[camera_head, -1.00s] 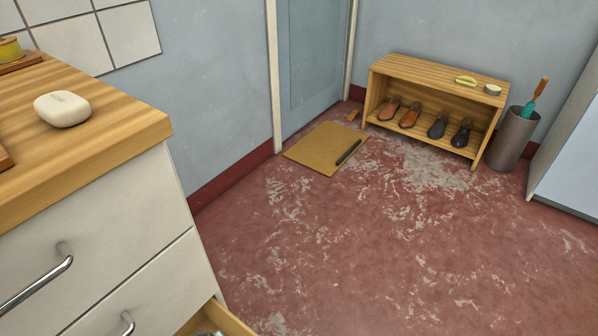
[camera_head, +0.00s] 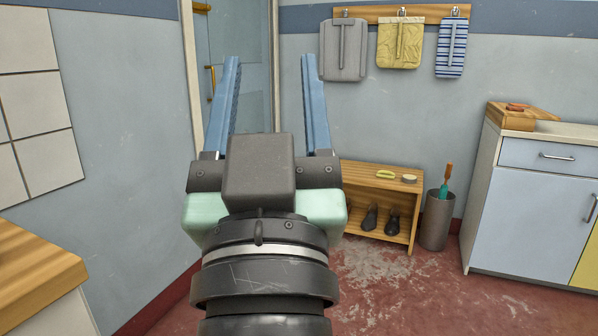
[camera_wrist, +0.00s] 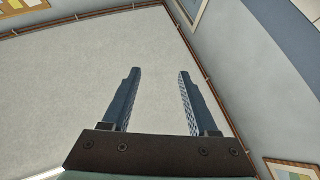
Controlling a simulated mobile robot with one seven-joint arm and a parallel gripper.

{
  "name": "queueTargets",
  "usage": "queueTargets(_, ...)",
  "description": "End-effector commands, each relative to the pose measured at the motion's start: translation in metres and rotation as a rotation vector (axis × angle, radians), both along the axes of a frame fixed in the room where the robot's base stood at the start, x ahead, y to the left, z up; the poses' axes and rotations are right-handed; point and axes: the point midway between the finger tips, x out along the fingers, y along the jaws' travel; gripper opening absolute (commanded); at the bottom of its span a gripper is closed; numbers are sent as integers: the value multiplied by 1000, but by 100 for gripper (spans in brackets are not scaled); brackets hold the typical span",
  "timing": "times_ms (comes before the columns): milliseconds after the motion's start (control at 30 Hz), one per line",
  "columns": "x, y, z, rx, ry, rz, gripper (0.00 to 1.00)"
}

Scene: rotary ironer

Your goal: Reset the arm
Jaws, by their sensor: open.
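My gripper (camera_head: 270,105) is raised in the middle of the head view, its two blue fingers pointing up and spread apart. Nothing is between them. In the wrist view the fingers (camera_wrist: 157,95) also stand apart and empty, against a pale ceiling. My gripper and wrist hide part of the door and the left part of the shoe rack.
A wooden shoe rack (camera_head: 384,177) with dark shoes stands by the far wall. A grey bin (camera_head: 437,222) is beside it. A light-blue cabinet (camera_head: 533,211) is at right, a wooden counter (camera_head: 38,268) at lower left. Cloths hang from a wooden rail (camera_head: 372,13).

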Motion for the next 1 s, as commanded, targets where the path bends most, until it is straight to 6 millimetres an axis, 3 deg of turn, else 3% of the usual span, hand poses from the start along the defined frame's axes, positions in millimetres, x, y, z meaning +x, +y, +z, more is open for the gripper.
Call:
queueTargets(33,-27,-15,28,14,-102,-23,60)
queueTargets(100,-62,-27,64,27,-222,-42,60)
queueTargets(200,-52,-23,105,26,-191,-32,60)
queueTargets(1000,-50,-22,350,26,-183,-30,60)
